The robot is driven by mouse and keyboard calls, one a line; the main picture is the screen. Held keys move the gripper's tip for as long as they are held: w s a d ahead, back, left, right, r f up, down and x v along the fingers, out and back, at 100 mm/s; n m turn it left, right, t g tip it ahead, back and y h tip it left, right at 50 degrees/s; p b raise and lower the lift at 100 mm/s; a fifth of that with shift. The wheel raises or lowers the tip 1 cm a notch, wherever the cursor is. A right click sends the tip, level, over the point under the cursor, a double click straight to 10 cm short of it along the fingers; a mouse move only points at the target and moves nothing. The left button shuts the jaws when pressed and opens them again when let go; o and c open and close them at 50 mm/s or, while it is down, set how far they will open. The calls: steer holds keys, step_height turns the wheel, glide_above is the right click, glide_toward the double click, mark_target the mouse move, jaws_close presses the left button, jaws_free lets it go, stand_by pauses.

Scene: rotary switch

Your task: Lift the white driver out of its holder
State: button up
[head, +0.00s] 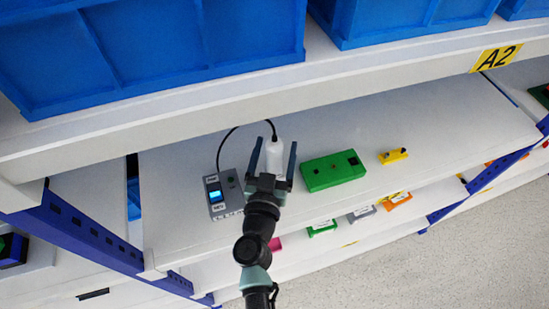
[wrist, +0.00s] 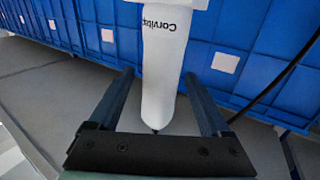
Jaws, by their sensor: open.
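The white driver (head: 274,157) is at the middle of the shelf, with a black cord at its far end. In the wrist view the driver (wrist: 166,62) points its dark tip towards my gripper's palm and bears upside-down lettering. My gripper (head: 275,150) is open, with one dark finger on each side of the driver. In the wrist view, gaps show between the fingers and the driver. A white part (wrist: 190,4) at the top edge of the wrist view may belong to the holder; I cannot tell how the driver sits in it.
A grey control box (head: 226,193) with a lit blue display stands left of my gripper. A green block (head: 333,171) and a small yellow part (head: 393,156) lie to the right. The shelf's right side is clear.

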steer(key=shift+w+d, duration=0.2)
steer(key=shift+w, duration=0.85)
jaws_close()
